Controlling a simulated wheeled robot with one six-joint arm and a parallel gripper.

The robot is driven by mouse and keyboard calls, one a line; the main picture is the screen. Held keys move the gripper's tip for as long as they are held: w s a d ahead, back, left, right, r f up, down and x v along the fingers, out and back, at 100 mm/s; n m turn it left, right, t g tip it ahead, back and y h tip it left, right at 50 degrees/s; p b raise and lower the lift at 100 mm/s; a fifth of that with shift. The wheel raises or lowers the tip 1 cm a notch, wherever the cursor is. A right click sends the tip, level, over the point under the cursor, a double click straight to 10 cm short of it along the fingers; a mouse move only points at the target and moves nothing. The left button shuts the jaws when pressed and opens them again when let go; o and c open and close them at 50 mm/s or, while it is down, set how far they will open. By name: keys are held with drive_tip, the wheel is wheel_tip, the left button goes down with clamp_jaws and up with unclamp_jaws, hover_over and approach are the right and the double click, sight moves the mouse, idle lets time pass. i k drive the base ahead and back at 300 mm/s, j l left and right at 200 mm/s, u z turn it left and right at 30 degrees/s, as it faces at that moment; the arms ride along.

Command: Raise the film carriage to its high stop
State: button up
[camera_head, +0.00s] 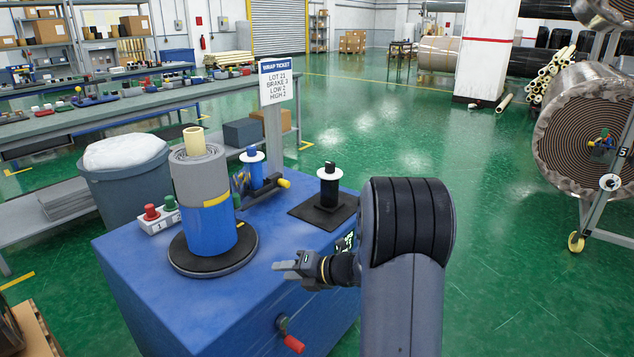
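A small blue film roll (256,172) with a white disc stands by a grey post (275,125); this looks like the film carriage, low beside the post. A bar with a yellow knob (284,183) lies at its foot. A large roll (203,190), grey above and blue below with a yellow strip, stands on a black turntable (225,262). My gripper (284,266) is in front of the turntable's right side, apart from the carriage. Its finger gap is unclear.
A button box (158,222) with a red and a green button sits left of the roll. A black spool (328,185) stands on a dark plate at the right. A red-handled crank (290,340) is on the blue cabinet's (150,290) front. A grey bin (125,195) stands behind.

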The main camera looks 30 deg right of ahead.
sight(275, 181)
drive_tip(key=i+l+z, duration=0.15)
drive_tip(key=l+z, duration=0.35)
drive_tip(key=i+l+z, duration=0.25)
drive_tip(key=z, duration=0.25)
drive_tip(key=i+l+z, duration=0.3)
drive_tip(key=z, duration=0.2)
drive_tip(key=i+l+z, duration=0.15)
drive_tip(key=i, duration=0.25)
drive_tip(key=i+z, duration=0.15)
drive_tip(key=i, duration=0.25)
drive_tip(key=i+u, duration=0.15)
drive_tip(key=u, duration=0.3)
drive_tip(key=i+u, duration=0.2)
drive_tip(key=u, duration=0.25)
drive_tip(key=i+l+u, duration=0.15)
drive_tip(key=u, duration=0.3)
drive_tip(key=i+j+u, duration=0.1)
drive_tip(key=u, duration=0.35)
drive_tip(key=i+u, duration=0.2)
drive_tip(key=u, duration=0.25)
drive_tip(key=i+u, duration=0.2)
drive_tip(key=u, duration=0.25)
